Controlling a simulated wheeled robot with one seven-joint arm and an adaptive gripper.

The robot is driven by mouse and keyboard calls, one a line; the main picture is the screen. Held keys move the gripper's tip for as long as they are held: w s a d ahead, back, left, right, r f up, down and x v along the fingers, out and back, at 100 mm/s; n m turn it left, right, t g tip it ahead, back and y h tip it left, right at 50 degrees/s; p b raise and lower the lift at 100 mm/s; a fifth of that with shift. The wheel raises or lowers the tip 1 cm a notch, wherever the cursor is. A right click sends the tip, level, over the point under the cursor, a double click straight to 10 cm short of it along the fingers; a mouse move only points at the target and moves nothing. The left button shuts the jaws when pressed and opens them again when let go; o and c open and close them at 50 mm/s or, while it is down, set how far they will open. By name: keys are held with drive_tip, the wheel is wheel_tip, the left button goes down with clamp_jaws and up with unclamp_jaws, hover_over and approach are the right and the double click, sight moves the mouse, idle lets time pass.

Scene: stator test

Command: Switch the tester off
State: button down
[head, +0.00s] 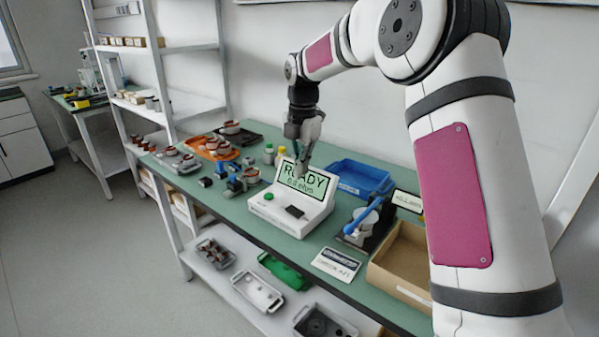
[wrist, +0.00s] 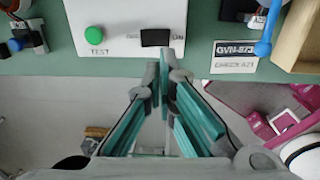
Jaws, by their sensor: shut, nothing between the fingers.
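The tester (head: 285,218) is a white box with a sloped screen (head: 308,178) on the green bench. The screen is lit green and reads READY with a resistance line below. On its front panel are a green TEST button (head: 268,197) and a black rocker switch (head: 294,211). In the wrist view the green button (wrist: 94,35) is at left and the rocker switch (wrist: 155,38) lies just beyond my fingertips, with ON printed at its right. My gripper (head: 301,172) is shut and empty, above the tester, covering part of the screen. It also shows in the wrist view (wrist: 160,62). Contact with the switch cannot be told.
A blue bin (head: 360,178) stands behind the tester. A fixture with a blue lever (head: 363,216), a cardboard box (head: 405,262) and a printed card (head: 337,263) are to the right. Small parts (head: 240,180) and an orange tray (head: 211,148) with copper-wound pieces crowd the left.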

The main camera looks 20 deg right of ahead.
sight(293, 209)
drive_tip(key=shift+r, duration=0.1)
wheel_tip(293, 209, up, 2)
drive_tip(key=p, duration=0.4)
drive_tip(key=shift+a+r+t+p, duration=0.15)
drive_tip(key=shift+t+p, duration=0.15)
drive_tip(key=shift+t, duration=0.1)
drive_tip(key=shift+w, duration=0.1)
drive_tip(key=f, duration=0.4)
drive_tip(key=w+f, duration=0.1)
drive_tip(key=f, duration=0.4)
drive_tip(key=a+f+p, duration=0.1)
drive_tip(key=f, duration=0.4)
drive_tip(key=shift+w, duration=0.15)
drive_tip(key=shift+f, duration=0.1)
